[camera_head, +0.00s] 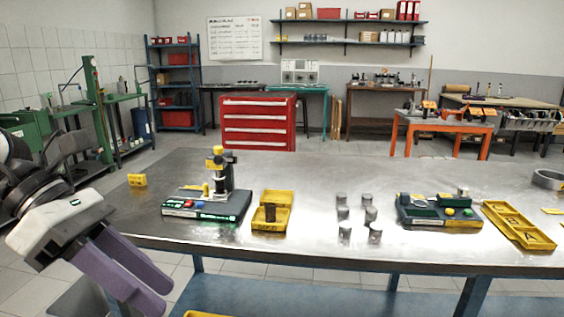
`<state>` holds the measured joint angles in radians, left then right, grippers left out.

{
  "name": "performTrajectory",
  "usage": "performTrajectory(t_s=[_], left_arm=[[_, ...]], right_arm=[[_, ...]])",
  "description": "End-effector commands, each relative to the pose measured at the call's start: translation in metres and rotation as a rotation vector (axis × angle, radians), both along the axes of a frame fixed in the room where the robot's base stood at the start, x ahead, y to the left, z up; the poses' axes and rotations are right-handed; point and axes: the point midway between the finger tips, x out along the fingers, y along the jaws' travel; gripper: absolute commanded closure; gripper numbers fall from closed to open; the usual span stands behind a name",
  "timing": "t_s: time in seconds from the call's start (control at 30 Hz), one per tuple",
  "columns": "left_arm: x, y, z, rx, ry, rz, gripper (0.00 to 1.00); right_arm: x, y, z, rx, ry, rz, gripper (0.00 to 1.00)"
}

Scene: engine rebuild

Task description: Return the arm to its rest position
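My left arm comes in from the left edge. Its gripper (140,293) has two purple fingers that point down and to the right, in front of the workbench's (320,185) left front corner. The fingers stand apart with nothing visible between them, though the tips are near the bottom edge. My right arm and gripper are not in view.
On the bench stand a green-lit fixture (206,206), a yellow bin (284,197), several grey metal cylinders (370,215), a dark tray with coloured knobs (437,224) and a long yellow tray (505,210). A red tool cabinet (258,123) stands behind. The bench's front left is clear.

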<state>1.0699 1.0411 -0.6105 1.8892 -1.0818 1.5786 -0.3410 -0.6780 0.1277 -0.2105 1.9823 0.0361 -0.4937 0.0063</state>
Motion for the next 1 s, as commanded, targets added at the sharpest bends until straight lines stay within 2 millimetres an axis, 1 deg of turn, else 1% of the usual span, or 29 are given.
performTrajectory(t_s=[0.03,0.17,0.2,0.27,0.3,0.33,0.4,0.47,0.5,0.57,0.6,0.67,0.7,0.77,0.8,0.87,0.9,0.97,1.0], left_arm=[[-0.002,-0.018,-0.004,-0.070,0.040,-0.007,0.68],[-0.007,-0.064,-0.004,-0.292,0.162,0.006,0.68],[-0.008,-0.079,-0.003,-0.380,0.218,0.021,0.68],[-0.008,-0.101,0.002,-0.529,0.319,0.056,0.68],[-0.005,-0.114,0.006,-0.638,0.398,0.093,0.68],[-0.002,-0.121,0.009,-0.719,0.460,0.126,0.68],[0.010,-0.132,0.013,-0.902,0.614,0.223,0.68],[0.025,-0.133,0.011,-1.049,0.750,0.325,0.68],[0.036,-0.131,0.006,-1.142,0.847,0.403,0.68],[0.055,-0.124,-0.009,-1.274,0.994,0.535,0.68],[0.066,-0.116,-0.024,-1.354,1.092,0.632,0.68],[0.081,-0.103,-0.055,-1.465,1.243,0.792,0.68],[0.088,-0.093,-0.081,-1.531,1.343,0.909,0.68],[0.093,-0.078,-0.125,-1.614,1.490,1.090,0.68],[0.091,-0.069,-0.154,-1.655,1.575,1.207,0.68],[0.083,-0.057,-0.198,-1.701,1.693,1.379,0.68],[0.075,-0.051,-0.227,-1.722,1.765,1.491,0.68],[0.057,-0.042,-0.269,-1.743,1.865,1.660,0.68],[0.042,-0.038,-0.296,1.741,-1.920,-1.763,0.68]], right_arm=[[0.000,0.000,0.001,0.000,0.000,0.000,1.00],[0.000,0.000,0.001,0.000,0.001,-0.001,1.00],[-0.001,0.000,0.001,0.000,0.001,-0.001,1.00],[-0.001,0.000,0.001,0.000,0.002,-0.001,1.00],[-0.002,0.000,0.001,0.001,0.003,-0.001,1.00],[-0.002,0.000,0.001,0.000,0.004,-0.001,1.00],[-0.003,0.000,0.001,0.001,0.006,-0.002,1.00],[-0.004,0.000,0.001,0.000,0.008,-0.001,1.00],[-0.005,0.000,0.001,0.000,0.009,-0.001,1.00],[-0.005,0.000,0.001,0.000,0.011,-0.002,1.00],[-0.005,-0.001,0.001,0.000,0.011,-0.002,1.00],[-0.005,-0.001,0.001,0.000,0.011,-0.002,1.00],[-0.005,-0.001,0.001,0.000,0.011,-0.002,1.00],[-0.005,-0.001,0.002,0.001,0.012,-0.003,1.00],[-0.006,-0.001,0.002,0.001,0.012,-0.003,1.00],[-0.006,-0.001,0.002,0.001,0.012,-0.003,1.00],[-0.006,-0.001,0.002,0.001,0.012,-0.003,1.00],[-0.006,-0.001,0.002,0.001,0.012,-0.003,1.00],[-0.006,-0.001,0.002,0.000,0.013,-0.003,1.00]])
